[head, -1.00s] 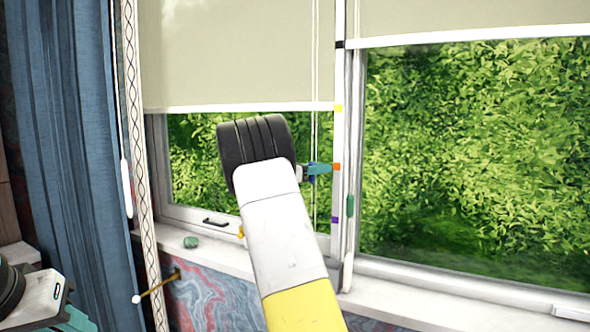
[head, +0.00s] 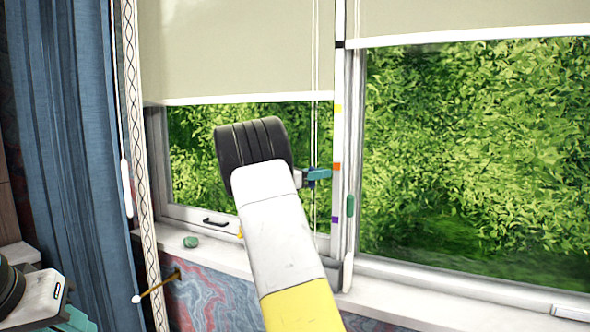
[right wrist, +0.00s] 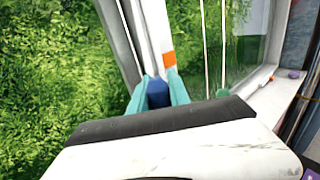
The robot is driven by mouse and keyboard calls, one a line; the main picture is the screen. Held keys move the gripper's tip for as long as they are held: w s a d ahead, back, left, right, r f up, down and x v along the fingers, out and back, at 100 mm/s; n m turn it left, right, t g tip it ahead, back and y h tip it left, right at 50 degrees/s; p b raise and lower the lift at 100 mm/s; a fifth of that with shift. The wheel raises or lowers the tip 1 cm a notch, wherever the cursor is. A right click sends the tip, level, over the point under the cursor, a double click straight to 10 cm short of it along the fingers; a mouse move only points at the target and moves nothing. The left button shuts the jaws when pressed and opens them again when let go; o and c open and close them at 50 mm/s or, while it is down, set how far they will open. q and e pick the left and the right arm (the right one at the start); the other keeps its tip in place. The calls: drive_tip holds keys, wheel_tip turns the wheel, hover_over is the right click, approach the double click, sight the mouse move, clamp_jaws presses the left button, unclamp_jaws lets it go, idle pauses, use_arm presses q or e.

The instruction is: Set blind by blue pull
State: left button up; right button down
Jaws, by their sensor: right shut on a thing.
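The blue pull (head: 311,183) hangs on the thin cords (head: 315,60) beside the white post of the left window. My right gripper (head: 318,175) is shut on it with teal fingers. The wrist view also shows the blue pull (right wrist: 157,94) between both fingers (right wrist: 160,95). The pull is slightly below the orange mark (head: 337,167). A yellow mark (head: 338,107) is higher and a purple mark (head: 336,219) lower. The left blind (head: 235,50) hangs partway down, its white bottom bar just above the yellow mark's height. Part of my left gripper (head: 76,318) shows at the lower left; its jaws are unclear.
A second blind (head: 460,15) hangs over the right window, with a green pull (head: 350,205) beside the post. A green lump (head: 191,242) lies on the sill (head: 225,256). A blue curtain (head: 70,150) and a yellow rod with white knob (head: 136,299) are on the left.

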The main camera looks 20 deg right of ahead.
wheel_tip(320, 180, down, 8)
drive_tip(key=shift+r, duration=0.2)
drive_tip(key=c, duration=1.2)
unclamp_jaws()
drive_tip(key=shift+c, duration=0.2)
drive_tip(key=a, duration=0.8)
drive_tip(key=shift+s, duration=0.45)
